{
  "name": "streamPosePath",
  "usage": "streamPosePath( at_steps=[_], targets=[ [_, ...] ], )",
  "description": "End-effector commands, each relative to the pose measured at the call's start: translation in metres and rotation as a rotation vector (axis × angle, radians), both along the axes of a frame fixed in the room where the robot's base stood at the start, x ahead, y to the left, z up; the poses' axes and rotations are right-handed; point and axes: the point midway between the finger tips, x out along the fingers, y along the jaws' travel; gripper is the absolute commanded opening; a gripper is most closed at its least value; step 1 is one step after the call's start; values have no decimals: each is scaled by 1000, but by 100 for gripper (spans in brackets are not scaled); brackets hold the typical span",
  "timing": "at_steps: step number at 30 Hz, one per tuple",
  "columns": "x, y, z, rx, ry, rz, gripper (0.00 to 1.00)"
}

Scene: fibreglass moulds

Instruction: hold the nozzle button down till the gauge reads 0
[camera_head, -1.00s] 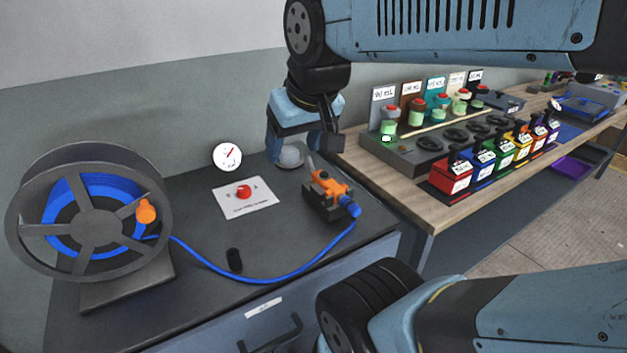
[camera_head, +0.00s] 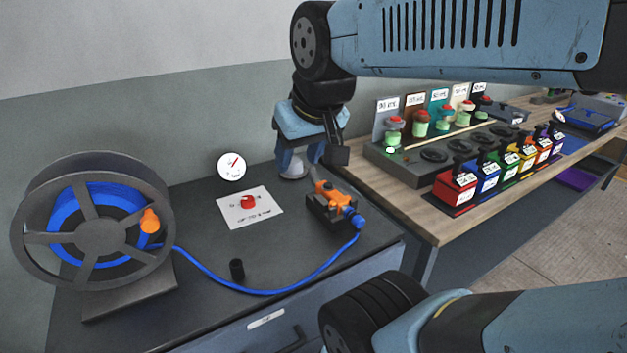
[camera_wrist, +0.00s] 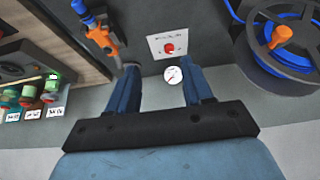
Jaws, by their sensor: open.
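The orange nozzle (camera_head: 330,194) lies in a dark holder on the dark bench top, joined to a blue hose; it also shows at the upper left of the wrist view (camera_wrist: 101,36). I cannot make out its button. The round white gauge (camera_head: 231,166) with a red needle is on the wall behind the bench; it also shows in the wrist view (camera_wrist: 173,77). Its numbers are too small to read. My gripper (camera_head: 309,172) is above the back of the bench, behind the nozzle and apart from it. In the wrist view its fingers (camera_wrist: 159,73) are spread, with nothing held.
A red knob (camera_head: 248,202) sits on a white plate left of the nozzle. A hose reel (camera_head: 96,226) stands at the left, its blue hose crossing the bench. A black cylinder (camera_head: 237,269) stands near the front. The wooden table (camera_head: 440,222) at right holds several coloured boxes.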

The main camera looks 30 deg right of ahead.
Motion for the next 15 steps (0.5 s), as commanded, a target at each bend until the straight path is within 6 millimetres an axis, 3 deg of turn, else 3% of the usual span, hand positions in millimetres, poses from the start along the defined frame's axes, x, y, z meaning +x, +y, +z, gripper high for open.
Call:
streamPosePath(
  at_steps=[2,15],
  targets=[
    [0,0,0,0,0,0,43],
    [0,0,0,0,0,0,1]
  ],
)
